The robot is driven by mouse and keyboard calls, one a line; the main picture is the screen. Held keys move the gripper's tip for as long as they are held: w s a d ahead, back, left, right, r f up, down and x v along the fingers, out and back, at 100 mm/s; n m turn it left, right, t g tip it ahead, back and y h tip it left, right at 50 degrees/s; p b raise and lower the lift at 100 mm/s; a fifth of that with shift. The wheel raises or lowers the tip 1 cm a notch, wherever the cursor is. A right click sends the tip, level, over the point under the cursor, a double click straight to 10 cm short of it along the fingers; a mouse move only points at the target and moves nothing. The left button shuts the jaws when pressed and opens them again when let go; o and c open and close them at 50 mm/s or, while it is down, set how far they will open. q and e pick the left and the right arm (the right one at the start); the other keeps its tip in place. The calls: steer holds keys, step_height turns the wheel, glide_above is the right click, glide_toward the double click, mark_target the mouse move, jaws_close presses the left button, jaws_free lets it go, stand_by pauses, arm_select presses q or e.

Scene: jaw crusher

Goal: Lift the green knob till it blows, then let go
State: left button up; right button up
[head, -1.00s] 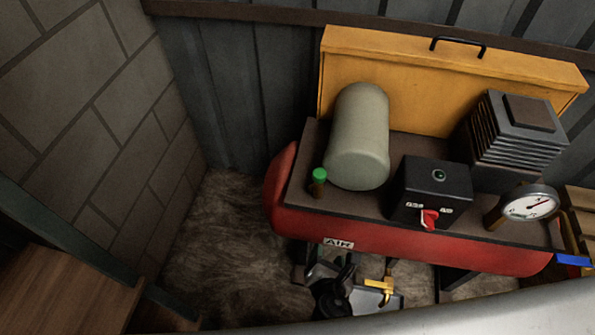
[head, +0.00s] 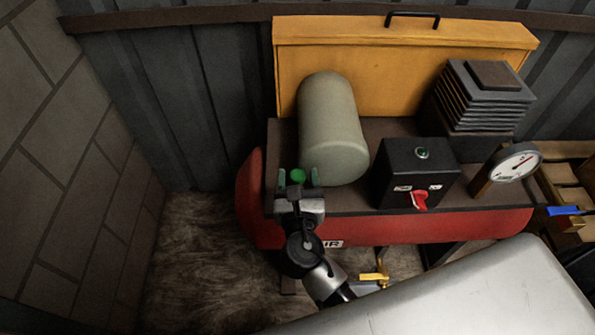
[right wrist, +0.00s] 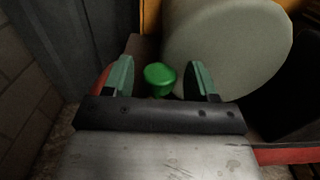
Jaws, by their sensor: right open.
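The green knob (head: 298,176) stands at the left end of the top plate of the red air tank (head: 460,226). It also shows in the right wrist view (right wrist: 160,77), between the fingers and a little beyond them. My right gripper (head: 297,178) is open, with one green-padded finger on each side of the knob and gaps on both sides in the wrist view (right wrist: 159,76). The knob's stem is hidden behind the gripper. My left gripper is not in view.
A grey-green cylinder (head: 333,125) stands close right of the knob. A black box (head: 415,170) with a red switch (head: 420,200), a gauge (head: 515,168) and a finned block (head: 484,95) stand further right. A yellow panel (head: 400,60) rises behind. A yellow-handled valve (head: 375,278) sits below.

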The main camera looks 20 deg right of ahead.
steer(key=shift+w+d, duration=0.15)
steer(key=shift+w, duration=0.5)
jaws_close()
steer(key=shift+r+p, duration=0.75)
steer(key=shift+p, duration=0.45)
steer(key=shift+f, duration=0.15)
jaws_free()
steer(key=shift+s, duration=0.1)
